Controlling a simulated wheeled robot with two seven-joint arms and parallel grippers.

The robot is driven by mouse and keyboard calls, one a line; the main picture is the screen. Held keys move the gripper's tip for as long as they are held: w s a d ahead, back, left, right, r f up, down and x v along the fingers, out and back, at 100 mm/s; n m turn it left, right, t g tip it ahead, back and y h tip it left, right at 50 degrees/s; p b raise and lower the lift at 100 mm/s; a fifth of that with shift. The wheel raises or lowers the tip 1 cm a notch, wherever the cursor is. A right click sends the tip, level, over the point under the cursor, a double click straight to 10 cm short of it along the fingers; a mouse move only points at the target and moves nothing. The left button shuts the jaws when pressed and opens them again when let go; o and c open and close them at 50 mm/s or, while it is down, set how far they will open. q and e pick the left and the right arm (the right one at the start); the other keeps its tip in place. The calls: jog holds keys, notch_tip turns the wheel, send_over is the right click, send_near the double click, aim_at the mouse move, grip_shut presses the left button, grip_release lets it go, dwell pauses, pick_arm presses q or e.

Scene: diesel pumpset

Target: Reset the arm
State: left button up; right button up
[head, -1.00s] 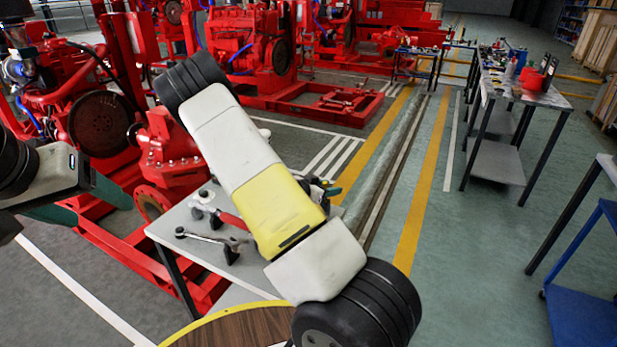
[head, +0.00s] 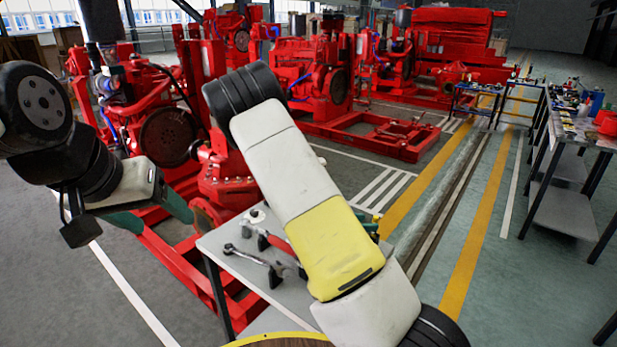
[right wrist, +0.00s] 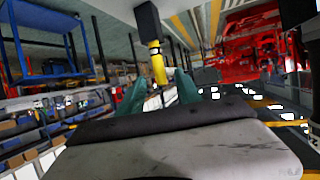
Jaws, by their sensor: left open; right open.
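My left gripper (head: 165,222) is at the left of the head view, with its two green fingers spread and nothing visible between them. It appears in front of the red pumpset (head: 160,135); I cannot tell the gap between them. My right arm, white with a yellow band, crosses the middle of the head view. I cannot make out its gripper there. In the right wrist view my right gripper (right wrist: 160,82) shows its green fingers apart, with no held object visible.
A small grey table (head: 240,270) with wrench-like tools (head: 262,262) stands partly behind my right arm. Red machines fill the back. A workbench (head: 565,205) with items on top stands at the right. The floor with yellow lines (head: 478,235) between is clear.

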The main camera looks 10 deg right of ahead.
jog(key=w+a+r+n+t+y, duration=0.2)
jog(key=w+a+r+y, duration=0.15)
jog(key=a+y, duration=0.55)
jog(key=s+a+r+n+y, duration=0.2)
jog(key=a+r+y, duration=0.1)
jog(key=a+r, duration=0.25)
jog(key=s+a+r+n+y, duration=0.2)
jog(key=s+a+r+y, duration=0.1)
jog(key=a+r, duration=0.3)
jog(key=s+r+n+y, duration=0.2)
jog(key=s+r+n, duration=0.3)
jog(key=s+r, duration=0.45)
jog(key=s+d+n+h, duration=0.1)
jog(key=s, duration=0.5)
jog(key=s+d+r+n+g+h, duration=0.1)
jog(key=s+d+n, duration=0.1)
jog(key=s, duration=0.4)
jog(key=shift+s+d+r, duration=0.25)
jog(key=shift+s, duration=0.15)
